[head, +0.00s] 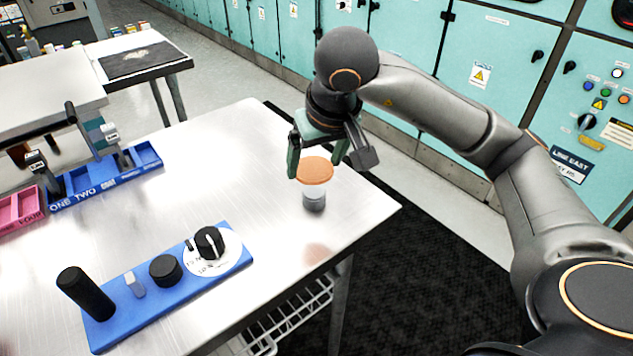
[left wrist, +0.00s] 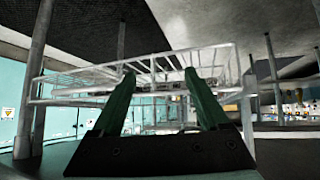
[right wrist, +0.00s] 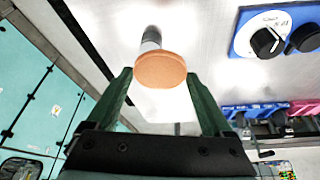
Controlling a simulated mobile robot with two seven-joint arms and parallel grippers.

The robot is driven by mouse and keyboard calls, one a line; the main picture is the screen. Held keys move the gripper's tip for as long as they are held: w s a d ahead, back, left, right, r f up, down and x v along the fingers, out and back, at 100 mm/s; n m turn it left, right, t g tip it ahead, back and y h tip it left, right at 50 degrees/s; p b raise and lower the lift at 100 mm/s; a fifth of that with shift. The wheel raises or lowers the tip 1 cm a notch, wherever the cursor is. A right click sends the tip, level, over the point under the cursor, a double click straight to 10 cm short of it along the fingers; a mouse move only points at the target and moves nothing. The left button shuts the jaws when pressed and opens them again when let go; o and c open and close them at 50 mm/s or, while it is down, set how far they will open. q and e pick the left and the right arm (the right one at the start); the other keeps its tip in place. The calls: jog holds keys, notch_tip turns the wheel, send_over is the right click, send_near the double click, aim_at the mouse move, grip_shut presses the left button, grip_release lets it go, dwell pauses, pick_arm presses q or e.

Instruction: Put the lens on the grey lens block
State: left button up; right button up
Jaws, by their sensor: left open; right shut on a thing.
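The lens is an orange disc (head: 315,171), held level between the fingertips of my right gripper (head: 318,168). It also shows between the green fingers in the right wrist view (right wrist: 160,70). The grey lens block (head: 314,202) is a small upright cylinder with a paler top, standing on the metal table directly below the lens. It also shows behind the disc in the right wrist view (right wrist: 151,38). I cannot tell whether lens and block touch. My left gripper (left wrist: 160,74) is open and empty, facing a wire basket, and is out of the head view.
A blue panel (head: 238,262) with black knobs and a black cylinder lies at the table's front left. Blue trays (head: 145,157) and a pink tray (head: 22,207) stand at the far left. The wire basket (left wrist: 150,62) hangs under the table. The table's middle is clear.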

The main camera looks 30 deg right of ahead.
send_over(314, 190)
jog(key=s, duration=0.2)
jog(key=f, duration=0.5)
jog(key=shift+w+a, duration=0.15)
jog(key=shift+a, duration=0.15)
jog(key=shift+w+d+f, duration=0.1)
jog(key=shift+w+f, duration=0.05)
jog(key=shift+f, duration=0.8)
jog(key=shift+w+f, duration=0.1)
jog(key=shift+f, duration=0.8)
jog(key=shift+f, duration=0.2)
jog(key=o, duration=1.1)
jog(key=shift+s+r, duration=0.1)
jog(key=shift+r, duration=0.45)
jog(key=v, duration=1.1)
jog(key=shift+r+p, duration=0.15)
jog(key=shift+p, duration=0.25)
